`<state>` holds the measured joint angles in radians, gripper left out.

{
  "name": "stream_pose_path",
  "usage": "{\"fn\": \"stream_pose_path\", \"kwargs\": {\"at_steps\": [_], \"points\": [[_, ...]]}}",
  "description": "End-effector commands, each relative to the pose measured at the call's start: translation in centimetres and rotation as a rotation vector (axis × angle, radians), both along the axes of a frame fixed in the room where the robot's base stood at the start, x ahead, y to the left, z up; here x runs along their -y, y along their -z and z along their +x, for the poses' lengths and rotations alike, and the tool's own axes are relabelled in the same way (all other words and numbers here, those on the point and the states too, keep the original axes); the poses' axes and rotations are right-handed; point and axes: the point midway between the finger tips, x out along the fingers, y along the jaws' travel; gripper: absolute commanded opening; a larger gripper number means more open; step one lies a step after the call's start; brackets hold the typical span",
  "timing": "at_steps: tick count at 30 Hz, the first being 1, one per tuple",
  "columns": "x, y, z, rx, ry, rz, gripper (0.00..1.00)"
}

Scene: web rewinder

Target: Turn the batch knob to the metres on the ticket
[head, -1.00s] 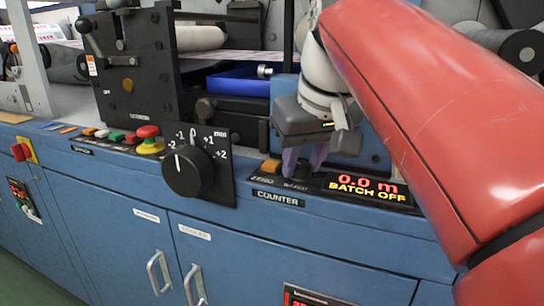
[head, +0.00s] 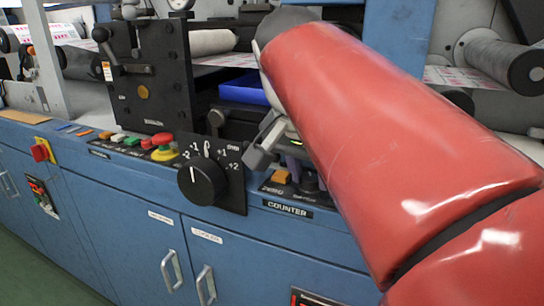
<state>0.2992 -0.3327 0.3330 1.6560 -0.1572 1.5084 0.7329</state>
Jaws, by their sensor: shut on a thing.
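The batch knob (head: 309,184) is a small dark knob on the counter panel, right of an orange button (head: 281,177) and above the COUNTER label (head: 288,208). My red arm hides much of the fingers and part of the knob, so the knob's setting cannot be read. The arm also covers the counter display. I cannot make out a ticket with metres.
A large black dial (head: 202,182) marked from -2 to +2 mm sits left of the counter. A red mushroom button (head: 162,140) on a yellow base is further left. Blue cabinet doors with handles (head: 171,270) lie below. Rollers stand behind.

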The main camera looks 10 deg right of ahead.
Motion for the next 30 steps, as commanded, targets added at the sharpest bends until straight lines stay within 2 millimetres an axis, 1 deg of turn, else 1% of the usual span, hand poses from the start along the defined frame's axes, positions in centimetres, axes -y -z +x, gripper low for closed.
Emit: {"fn": "stream_pose_path", "kwargs": {"at_steps": [1,18,24,30], "points": [[-0.05,-0.24,0.04,-0.003,0.044,0.000,0.08],[-0.19,-0.12,0.36,-0.005,0.579,0.001,0.08],[-0.20,0.00,0.44,-0.003,0.737,0.000,0.08],[-0.23,0.06,0.50,-0.003,0.852,0.001,0.08]]}}
